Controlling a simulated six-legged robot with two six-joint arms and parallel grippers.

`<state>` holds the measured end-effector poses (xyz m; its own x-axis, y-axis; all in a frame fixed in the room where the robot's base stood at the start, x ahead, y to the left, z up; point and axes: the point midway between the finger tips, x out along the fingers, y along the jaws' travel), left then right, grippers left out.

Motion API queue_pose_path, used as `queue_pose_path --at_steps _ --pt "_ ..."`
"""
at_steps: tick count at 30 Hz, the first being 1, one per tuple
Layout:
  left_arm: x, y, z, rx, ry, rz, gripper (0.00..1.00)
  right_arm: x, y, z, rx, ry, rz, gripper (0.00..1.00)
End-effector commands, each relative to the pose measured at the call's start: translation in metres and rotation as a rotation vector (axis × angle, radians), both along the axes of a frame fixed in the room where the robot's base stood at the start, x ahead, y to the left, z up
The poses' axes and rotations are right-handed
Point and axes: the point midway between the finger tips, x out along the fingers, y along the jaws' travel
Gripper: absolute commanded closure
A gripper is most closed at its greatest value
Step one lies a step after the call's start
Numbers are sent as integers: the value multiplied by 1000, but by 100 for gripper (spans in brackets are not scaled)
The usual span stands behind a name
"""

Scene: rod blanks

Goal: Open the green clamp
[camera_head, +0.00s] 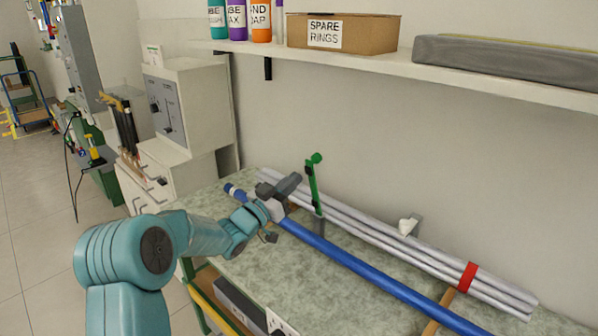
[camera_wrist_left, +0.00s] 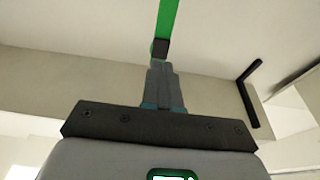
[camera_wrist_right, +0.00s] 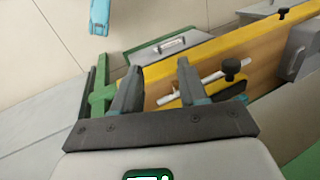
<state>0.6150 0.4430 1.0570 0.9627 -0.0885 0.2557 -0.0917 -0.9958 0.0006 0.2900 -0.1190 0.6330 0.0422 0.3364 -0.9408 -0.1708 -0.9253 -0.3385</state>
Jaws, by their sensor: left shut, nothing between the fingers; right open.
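The green clamp shows by its upright green lever (camera_head: 313,188), which has a round knob on top and stands at the back of the bench. The blue rod (camera_head: 345,261) and pale rods run close to its foot. My left gripper (camera_head: 293,181) is shut and empty just left of the lever. In the left wrist view, the shut fingers (camera_wrist_left: 161,72) point at the green lever (camera_wrist_left: 166,18) and its dark block; I cannot tell whether they touch. My right gripper (camera_wrist_right: 156,78) is open and empty in the right wrist view. The clamp's lower part is partly hidden.
A bundle of pale rods (camera_head: 435,264) with a red band (camera_head: 467,277) lies along the wall. A shelf (camera_head: 480,81) with bottles and a spare rings box (camera_head: 372,36) overhangs the bench. A grey cabinet (camera_head: 190,108) stands left. The right wrist view shows a yellow rail (camera_wrist_right: 215,58).

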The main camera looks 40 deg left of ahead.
Motion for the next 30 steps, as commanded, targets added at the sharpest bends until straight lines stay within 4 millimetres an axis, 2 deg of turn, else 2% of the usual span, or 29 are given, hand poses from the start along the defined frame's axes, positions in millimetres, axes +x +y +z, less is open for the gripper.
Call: queue_pose_path --at_steps 3,7,21,26,30 --pt "16 -3 5 0 0 -2 100 0 0 6 0 0 0 57" --pt "25 -3 7 0 -1 -1 100 0 0 8 0 0 0 57" --pt "29 -3 9 0 7 0 100 0 0 11 0 0 0 57" --pt "38 -4 18 5 48 -1 100 0 0 26 0 0 0 57" --pt "52 -6 28 12 127 -1 100 0 0 52 0 0 0 57"
